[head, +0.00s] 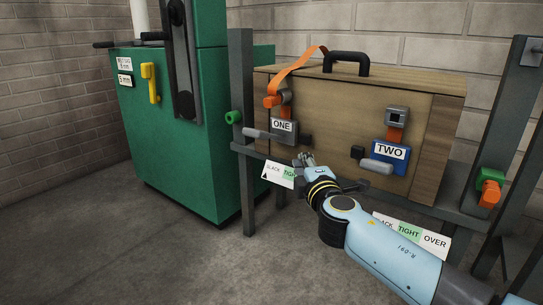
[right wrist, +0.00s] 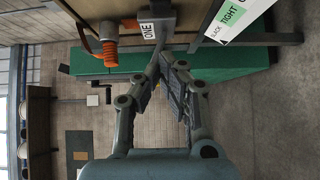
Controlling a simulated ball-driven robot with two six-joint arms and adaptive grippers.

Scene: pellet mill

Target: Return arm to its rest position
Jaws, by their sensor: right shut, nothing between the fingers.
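My right arm (head: 385,250) reaches in from the lower right in the head view. Its gripper (head: 306,160) is in front of the wooden case, just below the handle of the ratchet labelled ONE (head: 283,125). In the right wrist view the gripper (right wrist: 168,62) has its fingertips close together with nothing between them. The label ONE (right wrist: 152,30) shows just past the fingertips there; I cannot tell whether they touch anything. My left gripper is in neither view.
The wooden case (head: 350,100) sits on a grey rack with an upright post (head: 242,80). A ratchet labelled TWO (head: 390,150) is on its right. SLACK/TIGHT gauge cards (head: 278,174) hang below. A green machine (head: 180,150) stands left. The floor (head: 120,260) at front left is clear.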

